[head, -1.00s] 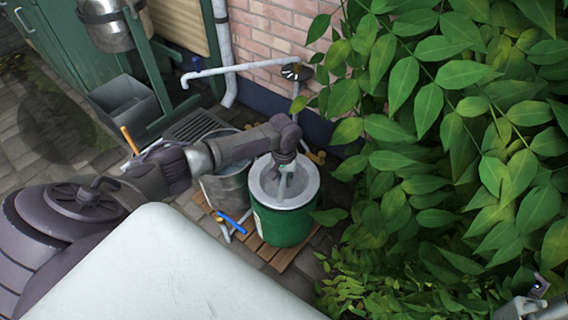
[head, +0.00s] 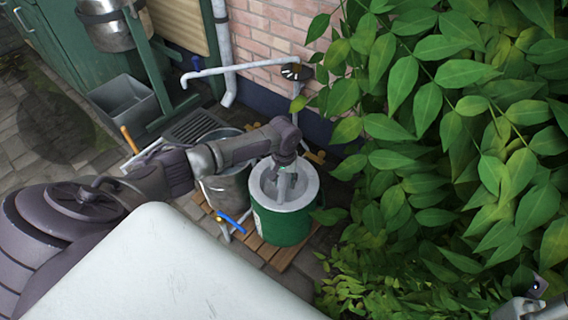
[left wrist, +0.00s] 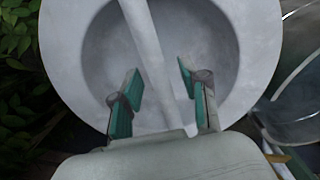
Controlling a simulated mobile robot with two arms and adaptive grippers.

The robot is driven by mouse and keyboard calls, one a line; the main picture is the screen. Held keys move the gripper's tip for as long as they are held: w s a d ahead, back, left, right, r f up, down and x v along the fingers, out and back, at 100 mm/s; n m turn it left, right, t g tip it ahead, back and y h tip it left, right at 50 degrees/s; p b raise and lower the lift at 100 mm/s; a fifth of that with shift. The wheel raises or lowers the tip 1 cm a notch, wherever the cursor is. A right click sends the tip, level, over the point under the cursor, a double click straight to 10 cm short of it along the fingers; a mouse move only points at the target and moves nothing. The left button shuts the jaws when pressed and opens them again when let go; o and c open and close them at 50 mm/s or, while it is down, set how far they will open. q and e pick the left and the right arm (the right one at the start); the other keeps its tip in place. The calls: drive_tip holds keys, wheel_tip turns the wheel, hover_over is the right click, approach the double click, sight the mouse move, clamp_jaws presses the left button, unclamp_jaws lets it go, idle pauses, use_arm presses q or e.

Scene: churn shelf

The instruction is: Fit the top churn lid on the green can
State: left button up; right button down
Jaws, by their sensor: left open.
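The green can (head: 285,228) stands on a wooden slatted pallet by the wall. The grey churn lid (head: 309,190) lies across the can's top and looks about level; whether its rim is fully seated is unclear. In the left wrist view the lid (left wrist: 262,45) is a dished disc with a bar handle (left wrist: 150,40) across it. My left gripper (left wrist: 160,75) is open over the lid, with one teal-padded finger on each side of the bar. It also shows in the head view (head: 284,186). Part of my right gripper (head: 537,297) shows at the bottom right corner; its fingers are unclear.
A blue-handled tool (head: 232,222) lies at the pallet (head: 266,250). A grey bin (head: 124,103) and drain pipe (head: 205,73) stand farther back. Dense leaves (head: 440,130) crowd the right.

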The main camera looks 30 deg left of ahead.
use_arm(q)
drive_tip(key=shift+s, duration=0.1)
wheel_tip(320, 180, up, 12)
idle(0.5)
